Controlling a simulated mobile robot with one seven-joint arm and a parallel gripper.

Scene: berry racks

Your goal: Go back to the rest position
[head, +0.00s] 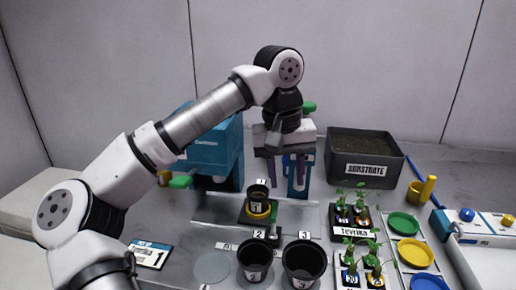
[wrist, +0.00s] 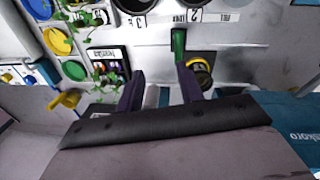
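My gripper (head: 286,178) hangs from my raised arm above the back of the bench, in front of a teal device. Its two purple fingers are apart, with nothing between them. In the wrist view, my gripper (wrist: 160,84) also shows open and empty. A small black pot (head: 257,196) with a yellow ring stands on a dark square base, below and to the left of the fingers. The same pot shows right of the fingers in the wrist view (wrist: 200,72).
The substrate box (head: 363,170) stands at the back right. Two larger black pots (head: 303,265) stand at the front. Seedling trays (head: 349,236) and green, yellow and blue dishes (head: 415,252) are to the right. A teal box (head: 214,150) stands behind my arm. The air above the bench's right side is clear.

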